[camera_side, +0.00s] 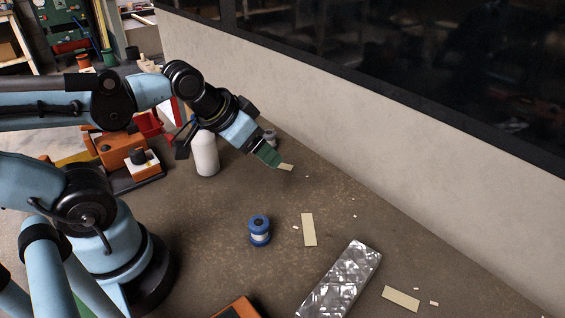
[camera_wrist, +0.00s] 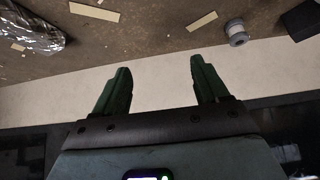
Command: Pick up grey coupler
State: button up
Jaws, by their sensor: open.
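The grey coupler (camera_wrist: 237,33) is a small spool-like cylinder at the upper right of the wrist view. In the side view it appears to be the small grey piece (camera_side: 270,137) just behind my gripper, partly hidden by it. My gripper (camera_side: 270,158) has green fingers and hangs over the table near the wall. In the wrist view its fingers (camera_wrist: 158,67) are spread apart with nothing between them. The coupler lies outside the fingers, beyond the right fingertip.
A blue spool (camera_side: 259,231) and a shiny wrapped package (camera_side: 341,280) stand nearer the front. Pale strips (camera_side: 308,229) lie around. A white bottle (camera_side: 205,154) and orange equipment (camera_side: 127,152) are on the left. A low wall (camera_side: 400,130) bounds the table behind my gripper.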

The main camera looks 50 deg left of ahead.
jog(key=m, duration=0.1)
jog(key=m+g+y, duration=0.4)
jog(key=m+y, duration=0.8)
jog(key=m, duration=0.6)
send_near(272, 139)
jog(key=shift+w+d+r, duration=0.1)
jog(key=shift+w+r, duration=0.05)
jog(key=shift+r, duration=0.1)
jog(key=shift+f+m+y, duration=0.4)
jog(key=shift+f+y, duration=0.05)
jog(key=shift+y, duration=0.05)
jog(key=shift+f, duration=0.15)
jog(key=shift+a+f+g, duration=0.1)
jog(key=shift+a+g, duration=0.2)
jog(key=shift+a, duration=0.05)
jog(key=x, duration=1.1)
jog(key=shift+w+a+f, duration=0.1)
jog(key=shift+w, duration=0.15)
